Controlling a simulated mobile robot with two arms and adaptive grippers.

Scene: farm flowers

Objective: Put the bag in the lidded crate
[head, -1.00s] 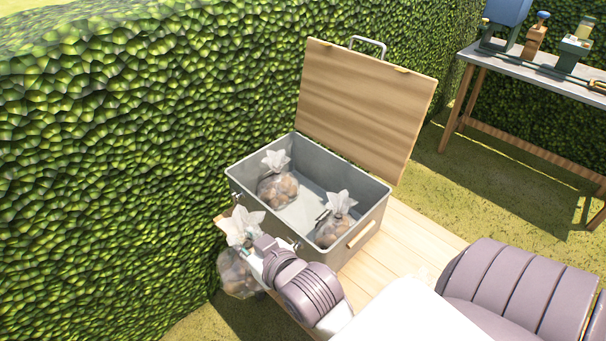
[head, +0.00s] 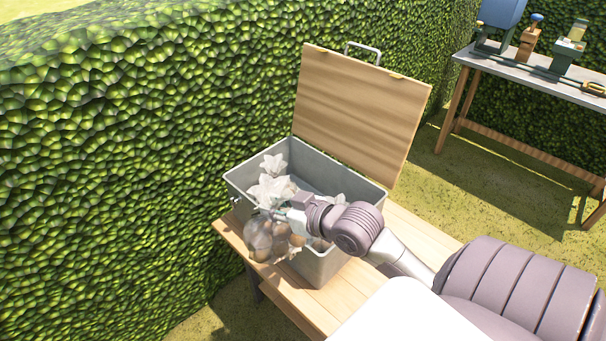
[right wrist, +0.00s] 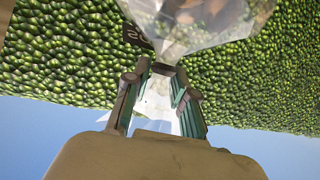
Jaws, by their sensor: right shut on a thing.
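My right gripper (head: 290,212) is shut on the gathered neck of a clear bag (head: 262,238) of brown round items. The bag hangs at the front left wall of the lidded crate (head: 322,268), overlapping its rim in the head view; I cannot tell whether it touches. In the right wrist view the bag (right wrist: 195,25) hangs from between the fingers (right wrist: 162,95). The crate is grey, with its wooden lid (head: 362,105) standing open at the back. Two other bags are inside: one white top (head: 273,163) shows at the back left, the other is mostly hidden by my arm. My left gripper is out of view.
The crate stands on a wooden bench (head: 290,300) beside a tall green hedge (head: 120,160). A table (head: 540,75) with tools stands at the back right. The crate's middle floor looks partly free.

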